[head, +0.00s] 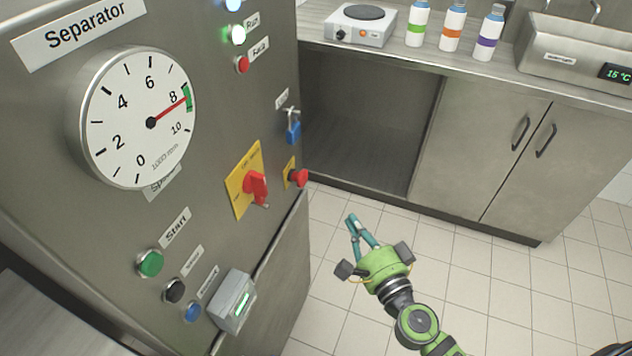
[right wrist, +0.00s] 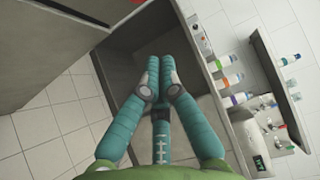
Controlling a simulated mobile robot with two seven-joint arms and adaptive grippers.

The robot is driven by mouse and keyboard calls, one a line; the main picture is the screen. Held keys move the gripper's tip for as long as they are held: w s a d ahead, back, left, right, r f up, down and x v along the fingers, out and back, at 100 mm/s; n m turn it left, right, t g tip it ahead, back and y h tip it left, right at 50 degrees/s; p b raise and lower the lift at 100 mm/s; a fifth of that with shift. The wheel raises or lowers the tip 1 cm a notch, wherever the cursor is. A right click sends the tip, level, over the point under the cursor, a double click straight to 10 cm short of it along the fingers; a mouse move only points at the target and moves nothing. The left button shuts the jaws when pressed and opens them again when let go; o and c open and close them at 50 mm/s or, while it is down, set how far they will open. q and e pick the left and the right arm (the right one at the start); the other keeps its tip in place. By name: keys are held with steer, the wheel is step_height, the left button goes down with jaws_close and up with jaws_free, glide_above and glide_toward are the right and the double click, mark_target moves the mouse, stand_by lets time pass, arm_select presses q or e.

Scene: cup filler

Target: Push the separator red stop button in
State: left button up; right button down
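The separator (head: 215,120) is a grey steel cabinet on the left of the head view. A red mushroom-shaped button (head: 298,178) on a yellow plate sits near the cabinet's right edge, standing out from the panel. My right gripper (head: 356,225), green with teal fingers, is to the right of and below this button in the picture, apart from it. In the right wrist view its fingers (right wrist: 160,68) are together with nothing between them. A bit of red shows at the top edge there, too cut off to name. My left gripper is not in view.
A red rotary switch (head: 256,187) on a yellow plate is left of the button, and a blue padlock (head: 293,131) hangs above it. A grey box (head: 232,300) juts out lower down. Open tiled floor (head: 480,290) lies around my right arm. A counter with bottles (head: 452,25) stands behind.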

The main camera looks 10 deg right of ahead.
steer(key=p, duration=0.1)
glide_toward(306, 177)
steer(key=w+d, duration=0.4)
steer(key=w, duration=0.1)
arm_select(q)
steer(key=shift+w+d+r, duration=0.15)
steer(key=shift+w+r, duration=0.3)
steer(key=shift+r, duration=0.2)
arm_select(e)
steer(key=a, duration=0.1)
steer(key=w+a, duration=0.2)
steer(key=a, duration=0.1)
steer(key=shift+f, duration=0.15)
steer(key=shift+w+a+p, duration=0.3)
steer(key=shift+w+a, duration=0.15)
steer(key=shift+a, duration=0.2)
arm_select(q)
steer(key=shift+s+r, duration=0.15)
arm_select(e)
steer(key=shift+a, duration=0.1)
steer(key=shift+r, duration=0.2)
